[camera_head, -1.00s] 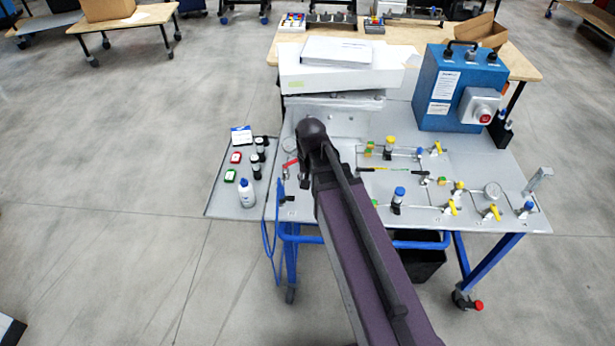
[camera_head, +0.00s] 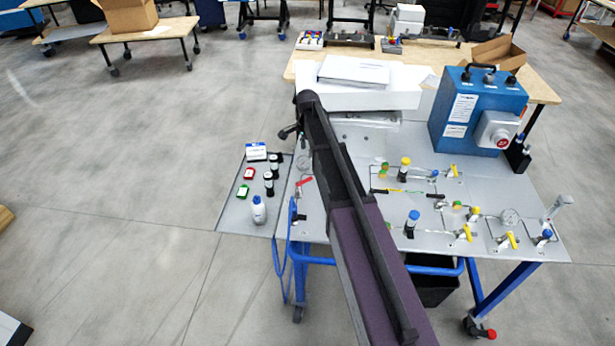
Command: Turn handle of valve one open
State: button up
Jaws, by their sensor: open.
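A valve with a red handle (camera_head: 304,182) sits on the left side of the grey panel, just left of my arm. Several valves with yellow handles stand on the right part, one near the back (camera_head: 453,170), others near the front (camera_head: 466,233) and (camera_head: 511,240). I cannot read which one is valve one. My gripper (camera_head: 287,132) shows only as a small dark part left of my arm's upper end, above and behind the red handle. It is open and apart from the handles. Its fingers are hard to make out, and my arm hides the panel's middle-left.
A blue control box (camera_head: 478,112) with a red button stands at the back right. White boxes (camera_head: 352,72) lie at the back. A side tray (camera_head: 232,212) holds a white bottle (camera_head: 259,210) and small containers. Pressure gauges and thin tubing cover the panel.

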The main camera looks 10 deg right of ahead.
aim_at(307, 179)
jog(key=shift+f, duration=0.15)
dwell(0.3)
notch_tip(307, 179, down, 14)
jog(key=b, duration=1.3)
jog(key=shift+r+b, duration=0.25)
jog(key=shift+b, duration=0.15)
jog(key=shift+c, duration=0.2)
grip_shut()
